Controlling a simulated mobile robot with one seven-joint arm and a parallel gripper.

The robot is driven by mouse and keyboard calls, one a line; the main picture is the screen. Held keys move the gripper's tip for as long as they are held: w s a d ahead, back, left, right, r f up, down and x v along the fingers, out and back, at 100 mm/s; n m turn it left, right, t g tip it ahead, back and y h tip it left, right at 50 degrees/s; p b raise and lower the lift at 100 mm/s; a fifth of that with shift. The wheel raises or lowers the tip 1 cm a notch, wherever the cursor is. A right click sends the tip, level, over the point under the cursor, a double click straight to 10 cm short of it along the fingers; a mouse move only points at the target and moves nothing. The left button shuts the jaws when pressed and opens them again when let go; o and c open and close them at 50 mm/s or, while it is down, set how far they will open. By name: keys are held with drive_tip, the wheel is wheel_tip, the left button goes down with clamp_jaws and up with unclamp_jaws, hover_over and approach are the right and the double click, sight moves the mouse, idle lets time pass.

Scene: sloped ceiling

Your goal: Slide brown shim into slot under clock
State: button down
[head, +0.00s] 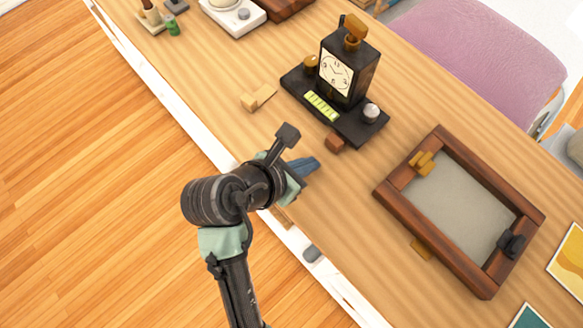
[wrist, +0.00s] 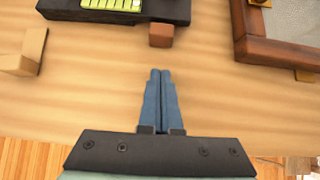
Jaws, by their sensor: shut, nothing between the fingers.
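The black clock (head: 345,68) stands on a dark base (head: 362,130) with a green-yellow strip on its top. A small reddish-brown block (head: 334,142), which looks like the brown shim, sits at the base's front edge. In the wrist view the brown block (wrist: 161,35) is against or very near the base (wrist: 165,10); I cannot tell if it is partly in a slot. No slot opening is visible. My gripper (head: 314,163) is in front of the block, apart from it. Its blue fingers (wrist: 160,72) are shut and empty, pointing at the block.
A tan wedge-like piece (head: 258,97) lies left of the base and also shows in the wrist view (wrist: 25,52). A brown wooden frame (head: 390,190) with a grey panel lies to the right. Bare table lies between them. The table's near edge is under my arm.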

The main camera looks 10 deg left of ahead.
sight(332, 145)
drive_tip(key=shift+w+d+r, duration=0.1)
drive_tip(key=shift+w+d, duration=0.4)
drive_tip(key=shift+w, duration=0.2)
drive_tip(key=shift+w+d+r, duration=0.1)
drive_tip(key=shift+w+d, duration=0.35)
drive_tip(key=shift+w, duration=0.2)
drive_tip(key=shift+w+d+r+p, duration=0.25)
drive_tip(key=shift+w+p, duration=0.1)
drive_tip(key=shift+p, duration=0.55)
drive_tip(key=shift+w+d+f+p, duration=0.2)
drive_tip(key=shift+w+d+p, duration=0.15)
drive_tip(key=shift+p, duration=0.25)
drive_tip(key=shift+w, duration=0.1)
